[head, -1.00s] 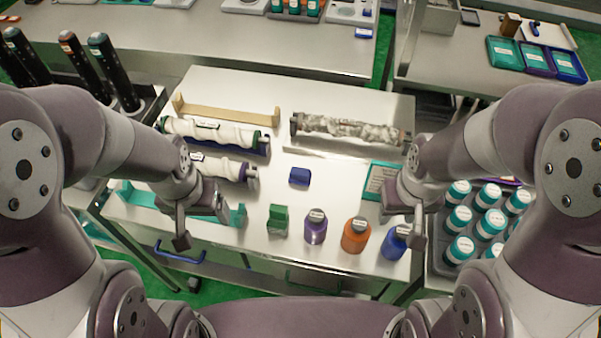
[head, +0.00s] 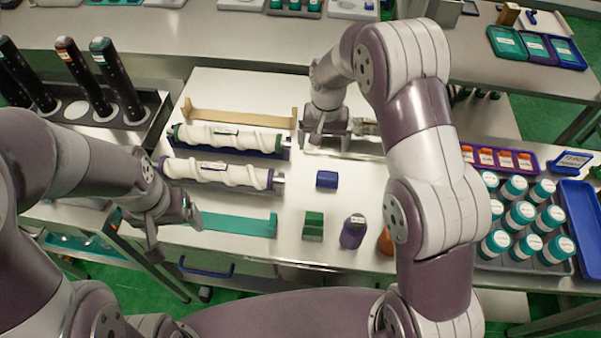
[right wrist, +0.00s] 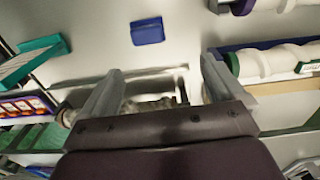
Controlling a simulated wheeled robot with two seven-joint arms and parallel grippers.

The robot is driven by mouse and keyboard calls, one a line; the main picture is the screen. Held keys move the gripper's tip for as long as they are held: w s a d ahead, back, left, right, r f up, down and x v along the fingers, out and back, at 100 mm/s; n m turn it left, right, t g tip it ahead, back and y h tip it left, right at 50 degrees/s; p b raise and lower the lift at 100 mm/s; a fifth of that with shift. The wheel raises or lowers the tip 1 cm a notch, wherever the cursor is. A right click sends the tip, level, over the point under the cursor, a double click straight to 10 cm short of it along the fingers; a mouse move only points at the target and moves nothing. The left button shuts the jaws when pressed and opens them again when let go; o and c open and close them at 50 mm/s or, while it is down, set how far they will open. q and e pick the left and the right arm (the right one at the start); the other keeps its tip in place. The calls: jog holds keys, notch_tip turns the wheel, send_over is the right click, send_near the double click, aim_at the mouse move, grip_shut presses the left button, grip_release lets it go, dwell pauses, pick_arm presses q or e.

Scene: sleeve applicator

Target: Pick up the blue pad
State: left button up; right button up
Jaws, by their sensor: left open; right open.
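The blue pad (head: 327,179) is a small dark blue block lying flat near the middle of the white table. It also shows near the top of the right wrist view (right wrist: 147,31). My right gripper (head: 325,146) is behind it, above the table's far part; its fingers are apart with nothing between them. In the right wrist view, the pad lies beyond the open fingertips (right wrist: 161,64), not touching them. My left gripper (head: 172,236) is open and empty over the table's front left, well away from the pad.
Two white wrapped rollers (head: 217,174) lie left of the pad. Teal-capped jars (head: 520,215) fill a tray at right.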

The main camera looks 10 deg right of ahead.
jog(key=p, duration=0.1)
send_over(329, 174)
jog(key=f, duration=0.5)
jog(key=shift+s+d+f, duration=0.1)
jog(key=shift+s+d, duration=0.1)
jog(key=shift+w+a+f+p, duration=0.2)
jog(key=shift+w+f+p, duration=0.05)
jog(key=shift+f, duration=0.3)
jog(key=shift+w+a+f+p, duration=0.15)
jog(key=shift+w+f+p, duration=0.05)
jog(key=shift+f, duration=0.35)
jog(key=f, duration=0.1)
jog(key=f+p, duration=0.1)
jog(key=f, duration=0.2)
jog(key=shift+s+p, duration=0.3)
jog(key=shift+p, duration=0.1)
jog(key=shift+d+f, duration=0.2)
jog(key=shift+f, duration=0.3)
pick_arm(q)
jog(key=r, duration=0.1)
jog(key=d+r, duration=0.1)
jog(key=r, duration=0.2)
jog(key=shift+s+d+r, duration=0.15)
jog(key=shift+s+d, duration=0.25)
pick_arm(e)
jog(key=shift+a, duration=0.1)
jog(key=shift+w+a, duration=0.1)
jog(key=c, duration=0.9)
jog(key=shift+c, duration=1.2)
